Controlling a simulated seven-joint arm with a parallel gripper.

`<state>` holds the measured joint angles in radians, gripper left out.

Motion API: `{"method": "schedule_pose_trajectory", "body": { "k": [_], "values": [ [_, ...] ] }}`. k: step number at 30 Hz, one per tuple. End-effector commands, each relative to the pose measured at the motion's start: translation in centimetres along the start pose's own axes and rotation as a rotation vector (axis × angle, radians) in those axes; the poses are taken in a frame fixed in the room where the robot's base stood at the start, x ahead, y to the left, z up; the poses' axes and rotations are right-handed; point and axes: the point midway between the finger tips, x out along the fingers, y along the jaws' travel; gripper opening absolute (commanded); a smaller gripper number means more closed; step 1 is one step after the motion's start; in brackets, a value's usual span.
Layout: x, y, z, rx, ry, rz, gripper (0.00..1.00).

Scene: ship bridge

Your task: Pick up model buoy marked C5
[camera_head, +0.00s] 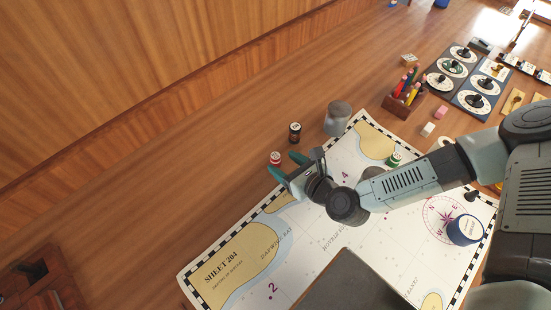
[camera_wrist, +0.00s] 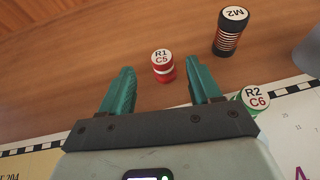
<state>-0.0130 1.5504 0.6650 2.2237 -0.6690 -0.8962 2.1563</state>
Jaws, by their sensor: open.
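The buoy marked C5 is a small red cylinder with a white band and a white top reading "R1 C5". It stands upright on the wooden table just off the chart's edge, in the head view (camera_head: 275,158) and in the wrist view (camera_wrist: 163,68). My gripper (camera_head: 287,165) is open and empty, its teal fingers pointing toward the buoy. In the wrist view the buoy appears between the two fingertips (camera_wrist: 159,76), nearer the right one. Whether the fingers are level with it or above it I cannot tell.
A black buoy marked M2 (camera_wrist: 231,33) stands close by at the right. A green buoy marked R2 C6 (camera_wrist: 255,98) is by the right finger at the chart's edge. A grey object (camera_head: 338,118) stands beyond. The chart (camera_head: 240,262) lies under my arm. Bare table is left of C5.

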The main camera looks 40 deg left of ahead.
Motion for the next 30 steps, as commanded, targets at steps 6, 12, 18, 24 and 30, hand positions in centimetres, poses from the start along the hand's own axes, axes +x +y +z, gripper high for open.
{"method": "schedule_pose_trajectory", "body": {
  "k": [6,12,18,24,30],
  "values": [
    [2.4,-0.1,0.0,-0.005,-0.001,0.002,0.63],
    [4.9,-0.2,-0.1,-0.003,0.001,0.001,0.63],
    [5.3,-0.3,-0.1,0.001,0.001,0.000,0.63],
    [5.3,-0.3,-0.1,0.000,0.001,0.000,0.46],
    [5.3,-0.3,-0.1,0.000,0.001,0.000,0.15]
  ]
}}
